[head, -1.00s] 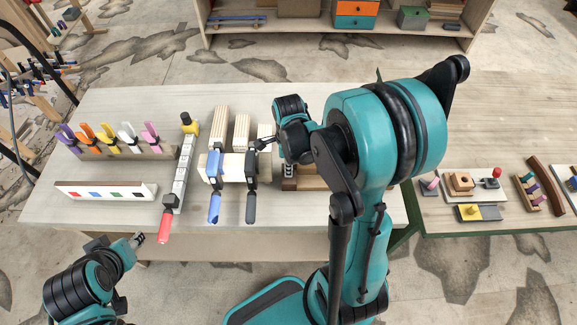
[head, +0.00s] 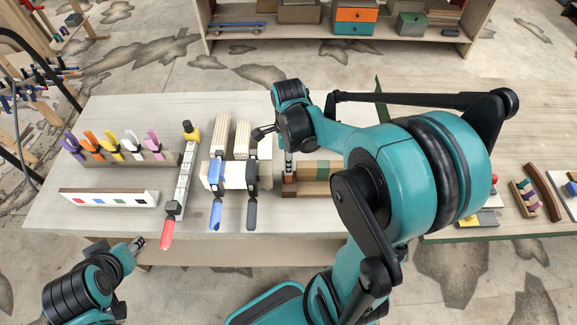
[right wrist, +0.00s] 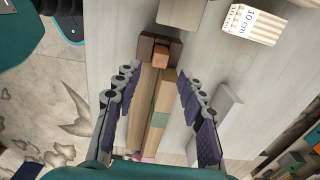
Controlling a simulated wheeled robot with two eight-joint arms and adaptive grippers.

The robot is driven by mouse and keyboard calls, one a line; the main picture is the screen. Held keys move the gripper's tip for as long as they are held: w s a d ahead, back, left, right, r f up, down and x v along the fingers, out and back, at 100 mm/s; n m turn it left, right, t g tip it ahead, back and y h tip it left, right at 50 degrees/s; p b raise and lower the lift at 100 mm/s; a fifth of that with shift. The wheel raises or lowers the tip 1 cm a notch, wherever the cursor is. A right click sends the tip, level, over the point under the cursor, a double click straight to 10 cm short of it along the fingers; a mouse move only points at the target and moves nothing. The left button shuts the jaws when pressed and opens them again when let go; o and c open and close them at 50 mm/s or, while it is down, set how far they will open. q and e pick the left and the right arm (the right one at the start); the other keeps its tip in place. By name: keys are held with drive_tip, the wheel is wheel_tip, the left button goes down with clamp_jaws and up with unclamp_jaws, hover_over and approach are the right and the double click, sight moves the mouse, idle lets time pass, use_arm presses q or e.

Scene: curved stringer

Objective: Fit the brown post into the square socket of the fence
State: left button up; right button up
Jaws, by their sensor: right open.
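A copper-brown square piece (right wrist: 161,55), which looks like the post, sits between dark brown walls (right wrist: 145,48) at the end of long wooden strips (right wrist: 161,105), one with a green section. I cannot tell where the square socket is. The strips also show in the head view (head: 318,188), partly hidden by my right arm. My right gripper (right wrist: 156,84) is open and empty, with its fingers on either side of the strips, pointing down at them; it also shows in the head view (head: 289,162). My left gripper (head: 138,243) hangs before the table's front left; its fingers are too small to read.
A pale beam (head: 232,175) with blue and black clamps lies left of the strips, with pale blocks (head: 221,132) behind it. A red-handled clamp (head: 183,185), coloured clips (head: 108,146) and a white strip (head: 108,198) are farther left. A grey bar (right wrist: 228,104) lies beside the strips.

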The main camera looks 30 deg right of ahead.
drive_tip(key=s+a+r+n+t, duration=0.3)
drive_tip(key=a+r+n, duration=0.1)
drive_tip(key=n, duration=0.8)
drive_tip(key=s+a+r+n+t, duration=0.3)
drive_tip(key=a+r+n+t, duration=0.1)
drive_tip(key=n, duration=0.8)
drive_tip(key=shift+a+r+p, duration=0.3)
drive_tip(key=shift+a+r, duration=0.3)
drive_tip(key=shift+a, duration=0.4)
